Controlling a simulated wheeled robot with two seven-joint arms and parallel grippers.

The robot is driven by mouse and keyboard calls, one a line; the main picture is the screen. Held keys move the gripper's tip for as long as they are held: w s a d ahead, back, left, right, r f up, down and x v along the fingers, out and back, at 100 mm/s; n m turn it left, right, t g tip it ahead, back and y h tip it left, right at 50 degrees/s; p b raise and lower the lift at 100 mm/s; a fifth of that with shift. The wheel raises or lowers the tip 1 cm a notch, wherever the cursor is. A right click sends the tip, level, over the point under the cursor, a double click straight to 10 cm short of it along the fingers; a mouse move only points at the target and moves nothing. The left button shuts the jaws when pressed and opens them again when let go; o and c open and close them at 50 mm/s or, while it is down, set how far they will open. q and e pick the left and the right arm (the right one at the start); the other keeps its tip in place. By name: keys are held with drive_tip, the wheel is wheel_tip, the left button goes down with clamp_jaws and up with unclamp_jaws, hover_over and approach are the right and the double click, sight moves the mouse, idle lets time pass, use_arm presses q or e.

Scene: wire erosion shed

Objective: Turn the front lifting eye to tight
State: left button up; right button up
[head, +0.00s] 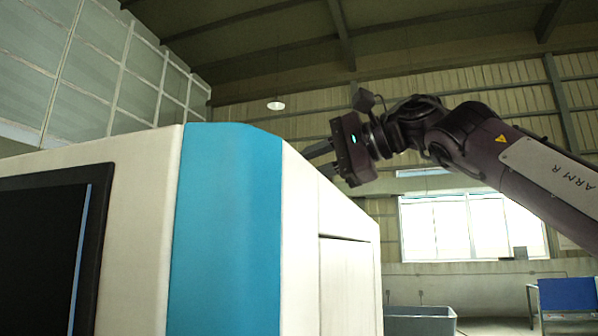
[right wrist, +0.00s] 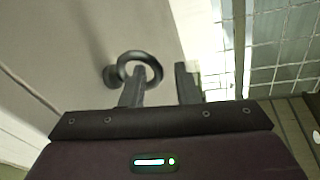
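The lifting eye (right wrist: 124,58) is a dark ring on a round base, standing on the pale machine top in the right wrist view. My right gripper (right wrist: 168,72) is open there. Its left finger overlaps the ring's lower part; I cannot tell whether it passes into the ring or lies in front of it. Its right finger is apart from the ring, on the right. In the head view, my right gripper (head: 313,161) reaches left over the machine's right upper edge, and no lifting eye shows there. My left gripper is not in view.
The large white machine (head: 143,190) with a blue corner panel (head: 228,230) and a dark screen (head: 40,250) fills the left of the head view.

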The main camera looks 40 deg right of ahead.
drive_tip(key=v, duration=0.6)
drive_tip(key=shift+s, duration=0.1)
drive_tip(key=shift+a, duration=0.1)
